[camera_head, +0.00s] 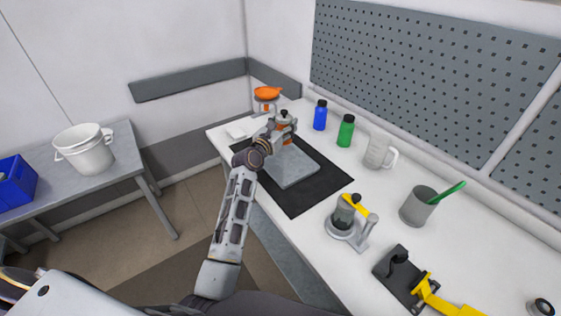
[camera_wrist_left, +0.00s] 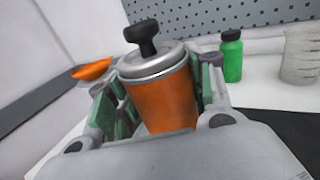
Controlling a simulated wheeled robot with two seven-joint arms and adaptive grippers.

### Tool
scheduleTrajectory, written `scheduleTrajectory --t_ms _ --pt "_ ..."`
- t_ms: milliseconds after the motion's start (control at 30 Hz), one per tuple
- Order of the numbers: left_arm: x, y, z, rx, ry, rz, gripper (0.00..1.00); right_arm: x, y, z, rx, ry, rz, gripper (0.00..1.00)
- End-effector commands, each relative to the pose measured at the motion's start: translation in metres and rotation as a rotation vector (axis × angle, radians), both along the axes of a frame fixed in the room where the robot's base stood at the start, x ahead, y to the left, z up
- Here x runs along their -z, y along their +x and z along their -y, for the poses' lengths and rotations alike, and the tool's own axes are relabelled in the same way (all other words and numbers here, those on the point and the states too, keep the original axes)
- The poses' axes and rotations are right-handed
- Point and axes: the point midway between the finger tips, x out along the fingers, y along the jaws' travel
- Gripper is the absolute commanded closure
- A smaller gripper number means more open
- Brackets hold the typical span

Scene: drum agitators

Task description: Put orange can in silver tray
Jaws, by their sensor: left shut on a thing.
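The orange can (camera_wrist_left: 165,103) has a silver lid with a black knob and stands upright between the fingers of my left gripper (camera_wrist_left: 157,95). The left gripper is shut on it. In the head view the gripper (camera_head: 283,125) holds the can above the far part of the silver tray (camera_head: 292,172), a grey square tray on a black mat. The gripper hides much of the can there, and I cannot tell whether its base touches the tray. My right gripper is not in view.
On the white bench stand a blue bottle (camera_head: 320,115), a green bottle (camera_head: 345,131), a white mug (camera_head: 379,151) and a grey cup (camera_head: 418,206). An orange-topped scale (camera_head: 267,94) is at the far end. A yellow-handled device (camera_head: 348,222) stands nearer, right of the black mat (camera_head: 325,186).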

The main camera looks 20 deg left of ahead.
Motion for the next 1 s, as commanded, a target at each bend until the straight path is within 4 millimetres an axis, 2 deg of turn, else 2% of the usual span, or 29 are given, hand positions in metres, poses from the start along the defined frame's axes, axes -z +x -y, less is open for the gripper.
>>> scheduleTrajectory --t_ms 300,600,767,1000 --pt "-0.003 0.0 -0.003 -0.011 0.002 0.002 1.0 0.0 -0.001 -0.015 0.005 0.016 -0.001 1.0" --pt "-0.001 0.0 -0.003 -0.011 0.002 0.001 1.0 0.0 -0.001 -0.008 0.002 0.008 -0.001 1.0" --pt "0.011 0.001 -0.003 -0.011 0.002 -0.001 1.0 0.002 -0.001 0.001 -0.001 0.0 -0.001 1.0" --pt "0.04 0.001 -0.003 -0.01 0.004 -0.001 1.0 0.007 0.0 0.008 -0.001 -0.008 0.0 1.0"
